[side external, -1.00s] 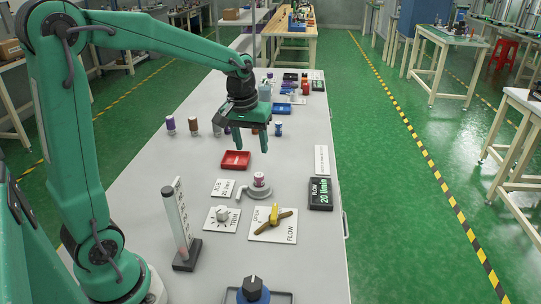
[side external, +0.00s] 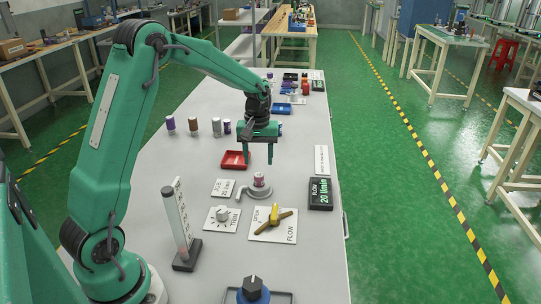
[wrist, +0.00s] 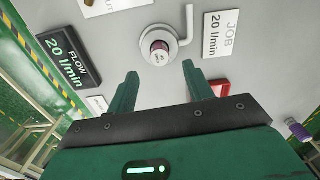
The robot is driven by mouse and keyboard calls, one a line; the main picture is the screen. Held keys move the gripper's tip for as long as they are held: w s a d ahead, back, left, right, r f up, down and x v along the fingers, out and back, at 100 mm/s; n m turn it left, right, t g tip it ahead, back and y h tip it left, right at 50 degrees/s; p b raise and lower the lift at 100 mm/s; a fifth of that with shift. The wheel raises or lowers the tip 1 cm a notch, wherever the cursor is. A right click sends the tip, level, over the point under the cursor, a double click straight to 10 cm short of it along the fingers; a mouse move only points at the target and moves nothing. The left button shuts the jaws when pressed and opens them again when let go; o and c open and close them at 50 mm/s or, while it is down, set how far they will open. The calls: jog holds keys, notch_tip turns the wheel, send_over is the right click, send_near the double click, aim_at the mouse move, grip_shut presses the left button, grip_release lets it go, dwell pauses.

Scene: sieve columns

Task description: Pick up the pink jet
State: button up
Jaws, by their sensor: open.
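A small pink-maroon jet (side external: 258,179) with a pale top stands upright on a round grey holder (side external: 252,194) that has a bent pipe at its side. In the wrist view the jet (wrist: 159,48) sits in the holder's middle, beyond my fingertips. My gripper (side external: 259,161) is open and empty, its fingers pointing down above and slightly behind the jet, apart from it. In the wrist view the gripper's two fingers (wrist: 160,69) frame the gap in line with the jet.
A red tray (side external: 234,160) lies left of my gripper. Several coloured cylinders, including a purple one (side external: 170,124), stand behind. A flow display (side external: 320,194) is at right. A yellow-handled valve (side external: 273,214), trim knob (side external: 222,214) and upright tube (side external: 180,225) stand in front.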

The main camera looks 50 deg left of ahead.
aim_at(259, 175)
jog(key=shift+f, duration=1.1)
jog(key=shift+f, duration=0.1)
jog(key=shift+f, duration=2.5)
jog(key=shift+c, duration=0.2)
jog(key=c, duration=1)
